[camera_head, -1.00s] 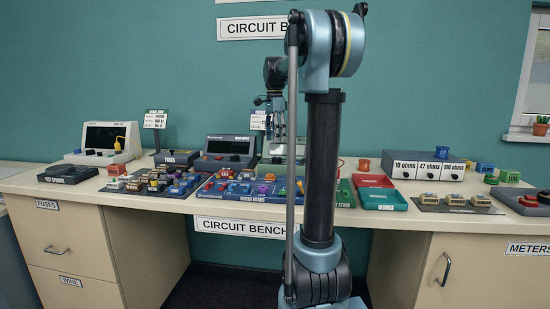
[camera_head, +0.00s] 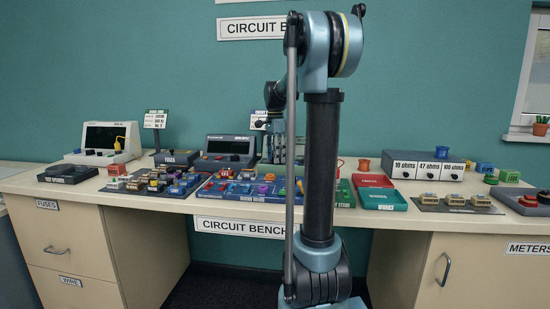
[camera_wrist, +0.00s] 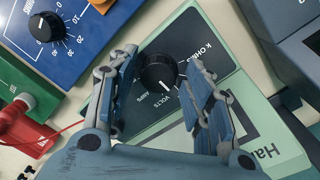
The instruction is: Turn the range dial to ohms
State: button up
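The range dial (camera_wrist: 157,73) is a round black knob with a white pointer mark, on a pale green meter (camera_wrist: 205,38). Its face reads "K OHMS", "VOLTS" and "AMPS"; the pointer mark faces the VOLTS label. My gripper (camera_wrist: 161,68) is open in the wrist view, one finger on each side of the dial. I cannot tell whether either finger touches it. In the head view my gripper (camera_head: 276,145) is low at the meter on the bench, and my arm hides much of both.
A blue box with a numbered dial (camera_wrist: 43,27) lies up-left in the wrist view, with a green and a red block at left. A dark grey device (camera_head: 228,150) stands left of the meter. Red and green trays (camera_head: 382,199) are to the right on the crowded bench.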

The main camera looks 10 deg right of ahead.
jog(key=c, duration=0.6)
jog(key=n, duration=0.3)
jog(key=shift+n, duration=1.9)
jog(key=o, duration=1)
